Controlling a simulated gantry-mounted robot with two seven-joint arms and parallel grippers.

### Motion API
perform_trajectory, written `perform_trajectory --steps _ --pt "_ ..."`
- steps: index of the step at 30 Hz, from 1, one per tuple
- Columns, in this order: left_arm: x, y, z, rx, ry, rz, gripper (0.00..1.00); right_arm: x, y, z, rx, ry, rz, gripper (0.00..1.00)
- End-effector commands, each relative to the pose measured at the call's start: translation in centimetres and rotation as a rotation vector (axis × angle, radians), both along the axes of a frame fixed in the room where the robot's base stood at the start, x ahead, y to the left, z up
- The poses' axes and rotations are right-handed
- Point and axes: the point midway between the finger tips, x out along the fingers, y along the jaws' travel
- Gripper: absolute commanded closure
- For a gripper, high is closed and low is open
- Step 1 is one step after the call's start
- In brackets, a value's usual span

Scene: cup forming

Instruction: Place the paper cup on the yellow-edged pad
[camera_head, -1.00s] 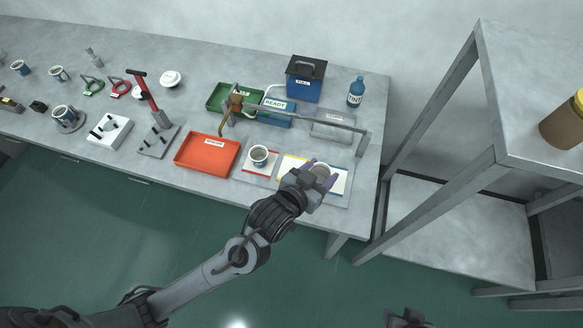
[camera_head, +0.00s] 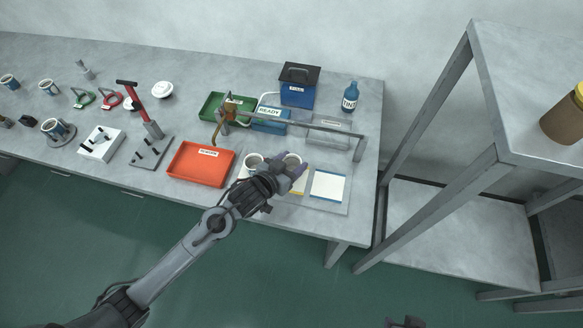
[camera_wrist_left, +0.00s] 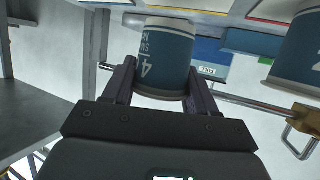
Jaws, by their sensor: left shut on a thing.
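My left gripper (camera_head: 296,172) is shut on a paper cup (camera_head: 292,158) above or at the yellow-edged pad (camera_head: 298,191), the middle one of three pads. The gripper and cup hide most of this pad. In the left wrist view the held cup (camera_wrist_left: 165,55) is blue with a pale band and white print, between the two fingers (camera_wrist_left: 160,95). I cannot tell whether its base touches the pad. A dark part of my right arm, perhaps its gripper (camera_head: 405,321), shows at the bottom edge; its jaws are unclear.
A second cup (camera_head: 254,160) stands close on the left; it also shows in the left wrist view (camera_wrist_left: 300,50). The blue-edged pad (camera_head: 328,187) on the right is empty. An orange tray (camera_head: 201,165) lies farther left. A metal bar (camera_head: 300,126) runs behind the pads.

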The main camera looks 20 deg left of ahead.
Motion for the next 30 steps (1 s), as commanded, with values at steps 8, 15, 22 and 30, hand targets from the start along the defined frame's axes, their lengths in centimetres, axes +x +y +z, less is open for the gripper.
perform_trajectory --steps 8,15,22,30 --pt "0.0 0.0 -2.6 0.001 0.000 0.000 0.71 0.0 0.1 -0.7 0.003 -0.001 -0.002 0.57" --pt "0.0 0.0 -2.6 0.001 0.000 0.000 0.71 0.0 0.2 -0.7 0.008 -0.001 -0.006 0.57" --pt "0.0 0.0 -2.9 0.000 0.001 0.000 0.26 0.0 0.3 -0.7 0.012 0.000 -0.008 0.57" --pt "0.0 0.0 -2.9 0.000 0.000 0.000 0.17 0.0 0.3 -0.7 0.011 0.000 -0.008 0.57"
